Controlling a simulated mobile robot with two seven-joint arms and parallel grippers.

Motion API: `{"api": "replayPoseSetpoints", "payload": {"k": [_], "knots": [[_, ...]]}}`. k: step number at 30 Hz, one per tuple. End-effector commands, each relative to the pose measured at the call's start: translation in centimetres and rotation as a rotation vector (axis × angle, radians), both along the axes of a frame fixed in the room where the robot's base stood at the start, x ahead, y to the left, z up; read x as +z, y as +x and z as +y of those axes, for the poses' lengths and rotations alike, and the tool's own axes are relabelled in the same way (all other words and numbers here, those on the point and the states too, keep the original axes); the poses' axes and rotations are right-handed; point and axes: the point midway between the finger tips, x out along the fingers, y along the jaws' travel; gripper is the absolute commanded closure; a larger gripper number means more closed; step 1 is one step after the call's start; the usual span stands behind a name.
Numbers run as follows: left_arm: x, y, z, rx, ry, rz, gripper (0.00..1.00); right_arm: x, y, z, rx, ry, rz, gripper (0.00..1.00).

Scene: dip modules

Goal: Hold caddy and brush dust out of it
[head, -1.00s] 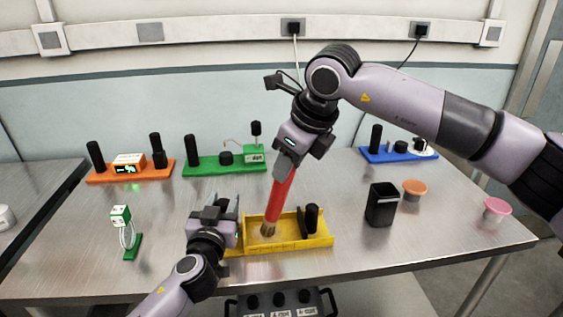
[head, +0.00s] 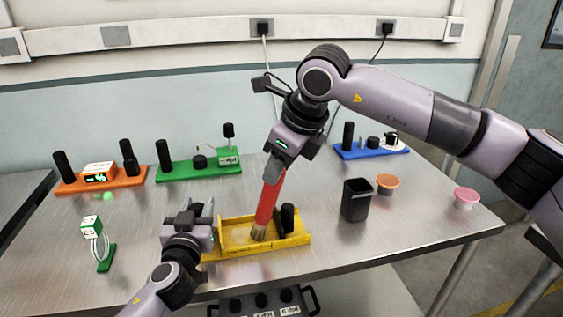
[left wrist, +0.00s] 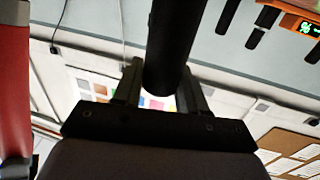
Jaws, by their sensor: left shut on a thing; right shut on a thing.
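The yellow caddy (head: 240,250) lies on the near part of the metal table, with a black post (head: 288,217) at its right end. My left gripper (head: 196,218) is at the caddy's left end. In the left wrist view its fingers are shut on a thick black handle (left wrist: 172,45); in the head view the gripper hides this handle. My right gripper (head: 276,165) is shut on a brush with a red handle (head: 267,203). The brush leans down with its tan bristles (head: 258,233) inside the caddy's tray. Dust cannot be clearly made out.
Orange (head: 80,187), green (head: 180,172) and blue (head: 350,153) modules stand along the back. A small green stand (head: 106,258) is at left. A black bin (head: 356,200), an orange-lidded cup (head: 387,184) and a pink-lidded cup (head: 466,198) are at right.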

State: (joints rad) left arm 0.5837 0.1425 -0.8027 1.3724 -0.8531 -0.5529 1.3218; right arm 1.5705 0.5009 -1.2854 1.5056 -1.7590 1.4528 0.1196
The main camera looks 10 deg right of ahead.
Motion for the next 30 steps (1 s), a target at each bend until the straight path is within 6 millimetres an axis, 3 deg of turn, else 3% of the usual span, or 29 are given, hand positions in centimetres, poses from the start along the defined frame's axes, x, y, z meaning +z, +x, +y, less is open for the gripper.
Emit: {"api": "replayPoseSetpoints", "payload": {"k": [24, 30], "knots": [[0.1, 0.0, 0.0, 0.001, 0.001, -0.001, 1.00, 0.2, -0.2, 6.2, 0.002, 0.000, 0.002, 1.00], [0.1, 0.0, 0.0, 0.000, 0.001, -0.001, 1.00, 0.2, -0.2, 6.7, 0.002, 0.002, 0.001, 1.00]]}}
